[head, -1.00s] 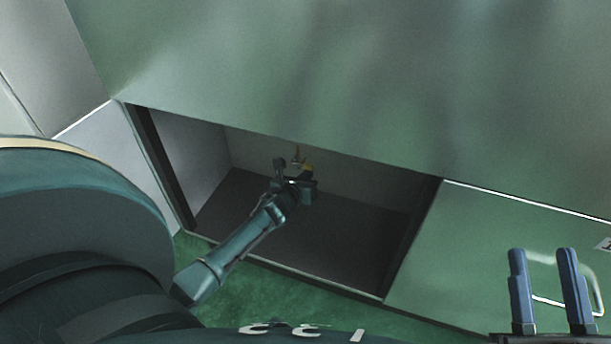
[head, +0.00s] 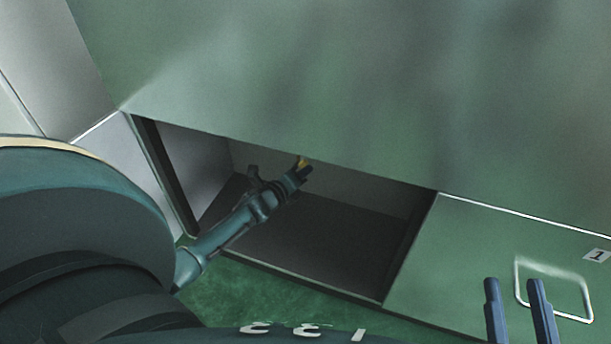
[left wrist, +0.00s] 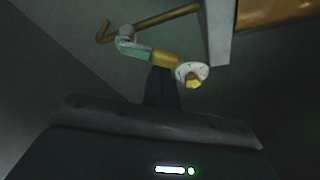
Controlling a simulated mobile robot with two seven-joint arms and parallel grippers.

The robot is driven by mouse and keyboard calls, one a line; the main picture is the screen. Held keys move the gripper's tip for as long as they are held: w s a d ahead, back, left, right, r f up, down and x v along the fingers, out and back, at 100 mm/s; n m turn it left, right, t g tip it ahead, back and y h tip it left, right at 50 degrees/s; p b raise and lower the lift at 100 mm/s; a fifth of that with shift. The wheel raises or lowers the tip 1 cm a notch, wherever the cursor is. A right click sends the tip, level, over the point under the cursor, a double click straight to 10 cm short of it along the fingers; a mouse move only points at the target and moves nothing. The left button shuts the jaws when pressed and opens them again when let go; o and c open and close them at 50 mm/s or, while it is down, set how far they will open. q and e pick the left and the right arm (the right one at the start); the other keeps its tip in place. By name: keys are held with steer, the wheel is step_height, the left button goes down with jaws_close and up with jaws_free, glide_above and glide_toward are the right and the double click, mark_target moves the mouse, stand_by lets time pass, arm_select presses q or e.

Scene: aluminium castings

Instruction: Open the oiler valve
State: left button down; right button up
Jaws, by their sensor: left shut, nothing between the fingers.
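The oiler valve shows in the left wrist view as a brass fitting (left wrist: 165,60) with a pale greenish arm at its left and a white disc (left wrist: 192,72) with a yellow nut at its right. In the head view only a small brass bit of the valve (head: 302,161) shows, under the upper edge of the opening. My left gripper (head: 305,172) reaches into the opening just below it, shut and empty. Its dark fingers (left wrist: 162,90) end at the brass fitting; I cannot tell whether they touch it. My right gripper (head: 515,284) is open and empty at the lower right.
The open compartment has a dark floor (head: 320,240) and pale side walls. A bent brass pipe (left wrist: 160,18) runs above the valve.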

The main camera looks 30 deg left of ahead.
arm_select(q)
steer(key=n, duration=0.1)
steer(key=a+r+n+t, duration=0.1)
steer(key=n, duration=0.1)
steer(key=shift+s+h, duration=0.15)
steer(key=shift+h, duration=0.15)
steer(key=shift+a+r, duration=0.15)
steer(key=shift+a, duration=0.15)
stand_by(0.5)
